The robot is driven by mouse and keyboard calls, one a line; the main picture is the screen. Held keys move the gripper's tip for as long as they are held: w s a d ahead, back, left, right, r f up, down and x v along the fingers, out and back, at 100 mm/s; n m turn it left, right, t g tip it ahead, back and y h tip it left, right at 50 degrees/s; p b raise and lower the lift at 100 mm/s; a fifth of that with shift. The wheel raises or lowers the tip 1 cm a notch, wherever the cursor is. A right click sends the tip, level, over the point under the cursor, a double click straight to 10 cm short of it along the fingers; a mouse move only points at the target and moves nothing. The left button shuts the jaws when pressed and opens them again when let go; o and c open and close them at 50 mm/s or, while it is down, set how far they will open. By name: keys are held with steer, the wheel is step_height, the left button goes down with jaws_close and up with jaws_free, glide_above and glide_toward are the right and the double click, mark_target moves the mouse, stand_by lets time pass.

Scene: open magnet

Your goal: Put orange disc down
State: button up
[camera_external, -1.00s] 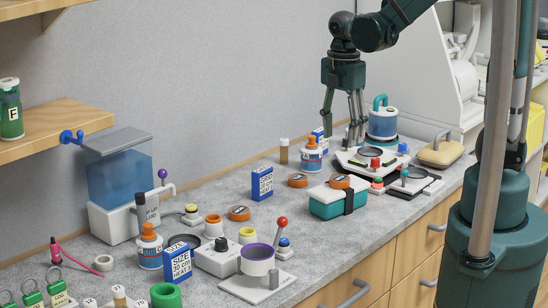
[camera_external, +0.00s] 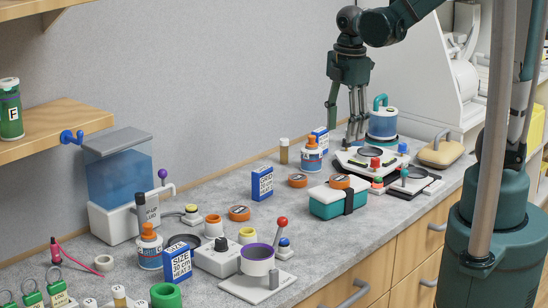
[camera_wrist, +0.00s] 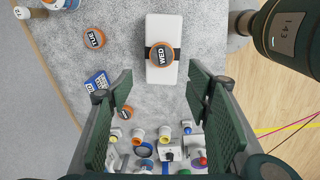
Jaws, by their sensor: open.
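Three orange discs are in view, none of them held. One, marked WED (camera_wrist: 161,54), lies on the strapped box; in the external view this disc (camera_external: 339,182) shows on the box's white lid. The disc marked TUE (camera_wrist: 95,38) lies flat on the counter beside the box, and a third disc (camera_wrist: 125,112) lies farther along; in the external view they appear as one disc (camera_external: 298,180) and another (camera_external: 239,213). My gripper (camera_external: 346,117) is open and empty, raised above the counter's far part. In the wrist view its fingers (camera_wrist: 160,85) are spread wide.
The teal box (camera_external: 325,207) with a white lid and black strap stands near the counter's front. Blue cartons (camera_external: 262,183), an orange-capped bottle (camera_external: 312,155) and a blue jar (camera_external: 382,124) stand around. The counter's near part is crowded; bare counter shows left of the teal box.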

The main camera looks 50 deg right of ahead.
steer(key=s+r+m+t, duration=0.6)
steer(key=r+m, duration=0.5)
steer(key=m, duration=0.5)
steer(key=shift+s+a, duration=0.25)
steer(key=shift+s, duration=0.5)
steer(key=shift+r, duration=0.1)
